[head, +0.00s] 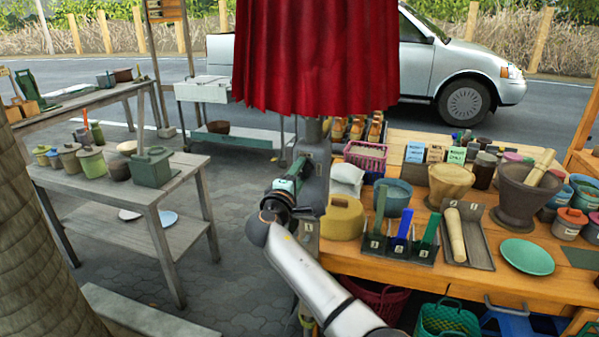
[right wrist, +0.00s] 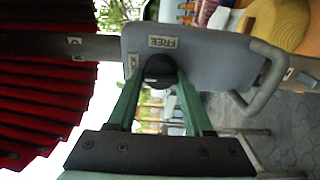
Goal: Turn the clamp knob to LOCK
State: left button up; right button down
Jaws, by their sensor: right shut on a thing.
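The clamp knob (right wrist: 159,70) is black and round and sits on a grey clamp plate (right wrist: 208,55) in the right wrist view. A label reading FREE (right wrist: 162,42) is beside the knob, and a smaller label (right wrist: 133,66), hard to read, is on its other side. My right gripper (right wrist: 158,80) has its green fingers shut on the knob, one on each side. In the head view my right gripper (head: 299,166) is up against the grey post (head: 316,170) under the red cloth, and the knob is hidden there. Which label the knob points at I cannot tell. My left gripper is not in view.
The red cloth (head: 315,55) hangs above the post. A grey side table (head: 150,195) stands left. Paving between is clear.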

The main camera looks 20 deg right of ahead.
dwell(0.4)
jog(key=shift+c, duration=1.6)
grip_release()
